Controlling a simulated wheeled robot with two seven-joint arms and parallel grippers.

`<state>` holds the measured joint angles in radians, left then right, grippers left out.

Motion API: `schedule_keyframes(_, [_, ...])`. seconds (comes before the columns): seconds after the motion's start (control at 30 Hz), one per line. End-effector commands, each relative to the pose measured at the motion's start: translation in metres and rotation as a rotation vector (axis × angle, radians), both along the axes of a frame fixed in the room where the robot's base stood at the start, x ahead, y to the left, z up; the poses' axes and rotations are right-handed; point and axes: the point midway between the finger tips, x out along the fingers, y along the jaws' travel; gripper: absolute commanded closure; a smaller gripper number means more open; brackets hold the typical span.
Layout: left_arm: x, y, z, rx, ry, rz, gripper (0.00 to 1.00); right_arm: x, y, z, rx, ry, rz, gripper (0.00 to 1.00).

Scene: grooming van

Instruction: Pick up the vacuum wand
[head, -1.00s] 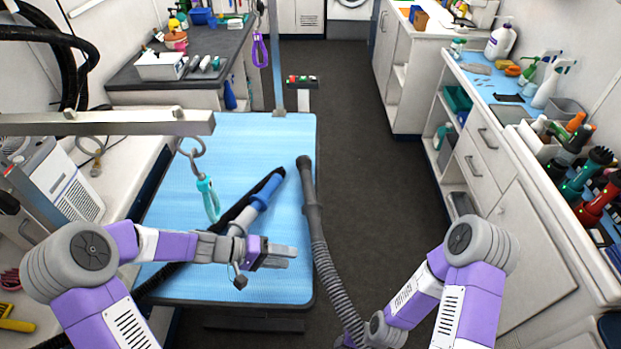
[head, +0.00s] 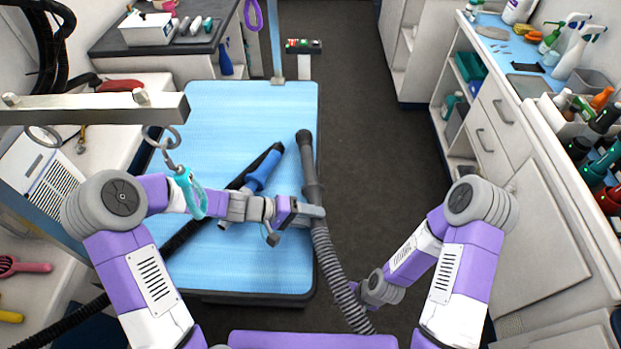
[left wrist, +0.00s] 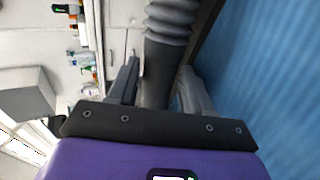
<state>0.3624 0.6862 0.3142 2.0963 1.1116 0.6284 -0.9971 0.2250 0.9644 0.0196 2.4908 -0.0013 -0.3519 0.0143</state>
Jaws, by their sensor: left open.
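The vacuum wand (head: 309,165) is a dark grey tube with a ribbed grey hose, lying along the right edge of the blue grooming table (head: 215,105). The hose runs down past the table's front right corner. My left gripper (head: 316,211) is at the wand's lower part, where the tube meets the ribbed hose. In the left wrist view the wand (left wrist: 157,75) lies between the two open fingers of my left gripper (left wrist: 158,80). I cannot tell whether the fingers touch it. My right arm hangs low at the right; its gripper does not show.
A blue-handled nozzle (head: 264,168) on a black hose lies on the table left of the wand. A teal clip (head: 189,192) hangs from the metal bar (head: 95,108) close to my left arm. Open floor (head: 375,180) lies between the table and the right-hand cabinets (head: 520,210).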

Motion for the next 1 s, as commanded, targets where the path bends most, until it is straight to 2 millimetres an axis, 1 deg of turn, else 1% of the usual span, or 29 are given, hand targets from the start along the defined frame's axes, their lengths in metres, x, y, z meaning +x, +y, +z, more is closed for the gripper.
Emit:
schedule_keyframes(0.2, [0.001,-0.001,0.0,0.0,0.0,0.001,0.5,0.0,0.0,0.0,0.0,0.0,0.0,0.57])
schedule_keyframes(0.27, [0.0,-0.001,0.0,0.0,0.0,0.001,0.6,0.0,0.0,0.0,0.0,0.0,0.0,0.57])
schedule_keyframes(0.4, [0.0,0.0,0.0,0.0,0.0,0.001,0.81,0.0,0.0,0.0,0.0,0.0,0.0,0.57])
schedule_keyframes(0.5, [0.001,-0.001,0.001,-0.001,-0.005,-0.001,0.94,0.0,0.0,0.0,0.0,0.0,0.0,0.57])
schedule_keyframes(0.77, [0.001,-0.001,0.002,-0.001,-0.005,-0.001,0.94,0.0,0.0,0.001,0.0,0.0,0.0,0.57])
schedule_keyframes(0.87, [0.001,-0.002,0.007,-0.001,-0.006,-0.004,0.94,0.0,0.0,0.003,0.0,0.0,0.0,0.57])
schedule_keyframes(1.0, [0.001,-0.004,0.019,-0.001,-0.007,-0.009,0.94,0.0,0.0,0.01,0.0,0.0,0.0,0.57])
